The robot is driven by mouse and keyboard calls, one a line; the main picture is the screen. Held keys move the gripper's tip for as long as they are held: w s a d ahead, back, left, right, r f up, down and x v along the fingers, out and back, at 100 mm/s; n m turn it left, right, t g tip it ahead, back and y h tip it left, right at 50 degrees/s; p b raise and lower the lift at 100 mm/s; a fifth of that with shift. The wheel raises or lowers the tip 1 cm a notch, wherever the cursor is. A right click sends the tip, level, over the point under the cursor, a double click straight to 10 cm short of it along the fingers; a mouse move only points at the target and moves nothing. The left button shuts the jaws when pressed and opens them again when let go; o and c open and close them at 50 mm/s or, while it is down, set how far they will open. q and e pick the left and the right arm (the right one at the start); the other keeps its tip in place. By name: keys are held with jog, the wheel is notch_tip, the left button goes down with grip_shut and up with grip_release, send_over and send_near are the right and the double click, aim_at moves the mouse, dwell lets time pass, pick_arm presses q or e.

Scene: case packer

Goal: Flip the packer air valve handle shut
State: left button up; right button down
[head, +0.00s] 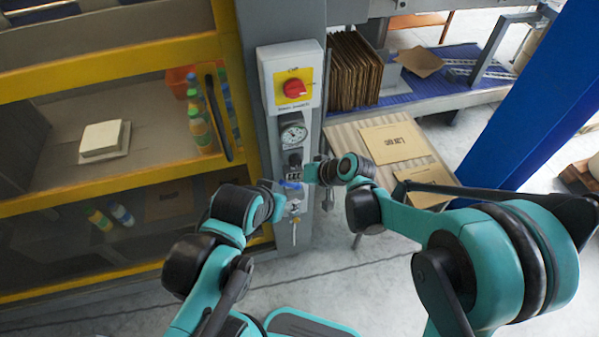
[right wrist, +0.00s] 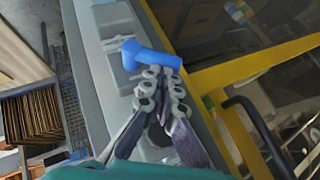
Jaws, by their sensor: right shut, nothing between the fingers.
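The blue valve handle (head: 290,184) is on the grey machine post, below the round pressure gauge (head: 293,134). In the right wrist view the handle (right wrist: 150,58) lies crosswise, a rounded end at left and a bar running right. My right gripper (head: 298,173) is shut and empty, right at the handle. In the right wrist view its closed fingertips (right wrist: 160,76) are just below the bar, overlapping its lower edge; I cannot tell whether they touch. My left arm's wrist (head: 262,206) is just left of and below the handle; its fingers are not clear.
Flat cartons (head: 394,142) lie on a slatted table at right, near a blue post (head: 530,100).

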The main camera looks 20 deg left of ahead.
jog(key=shift+s+a+n+t+h, duration=0.4)
jog(key=shift+a+h, duration=0.1)
jog(key=shift+h, duration=0.2)
jog(key=shift+s+a+f+t+h, duration=0.1)
jog(key=shift+a+f+t+h, duration=0.25)
jog(key=shift+h, duration=0.45)
jog(key=shift+r, duration=0.1)
jog(key=shift+r+p, duration=0.65)
jog(key=shift+p, duration=0.05)
jog(key=v, duration=1.2)
